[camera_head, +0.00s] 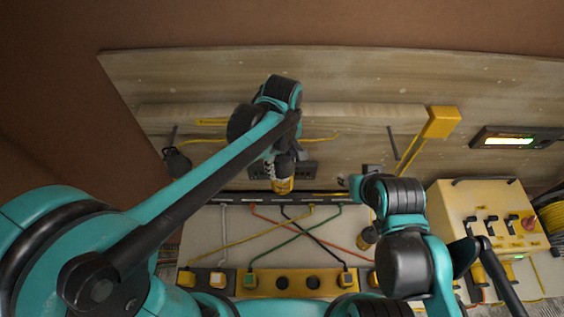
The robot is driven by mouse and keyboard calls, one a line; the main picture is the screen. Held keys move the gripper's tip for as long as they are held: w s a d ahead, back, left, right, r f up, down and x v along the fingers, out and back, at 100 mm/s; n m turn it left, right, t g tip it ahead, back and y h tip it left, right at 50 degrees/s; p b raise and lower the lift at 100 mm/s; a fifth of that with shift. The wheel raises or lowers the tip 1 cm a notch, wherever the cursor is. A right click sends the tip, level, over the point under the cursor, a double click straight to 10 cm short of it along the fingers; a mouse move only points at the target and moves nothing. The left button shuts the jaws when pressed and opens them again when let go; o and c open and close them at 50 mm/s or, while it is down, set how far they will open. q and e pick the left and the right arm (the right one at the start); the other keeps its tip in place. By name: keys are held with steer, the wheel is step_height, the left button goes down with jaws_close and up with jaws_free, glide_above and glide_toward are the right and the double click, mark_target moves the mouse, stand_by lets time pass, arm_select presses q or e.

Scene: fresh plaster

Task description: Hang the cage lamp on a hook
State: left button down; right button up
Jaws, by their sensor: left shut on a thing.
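My left gripper (284,165) is in front of the wooden board, near its middle. It is shut on a yellow and black thing that looks like the cage lamp (283,186), whose yellow end shows below the fingers. The gripper hides much of it. One dark hook (392,143) sticks out of the board to the right, apart from the lamp. Another hook (173,136) is at the left, with a dark rounded thing (177,161) just below it. My right arm is at the lower right; its gripper's fingers cannot be made out clearly.
A yellow bracket (441,122) stands out at the board's right. A yellow switch box (487,222) and a cable reel (552,217) are at the far right. Coloured cables (270,237) cross a pale panel above a yellow socket strip (297,283). Another yellow-black thing (367,238) is beside my right arm.

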stand_by(0.3)
arm_select(q)
steer(key=shift+c, duration=2.2)
jaws_free()
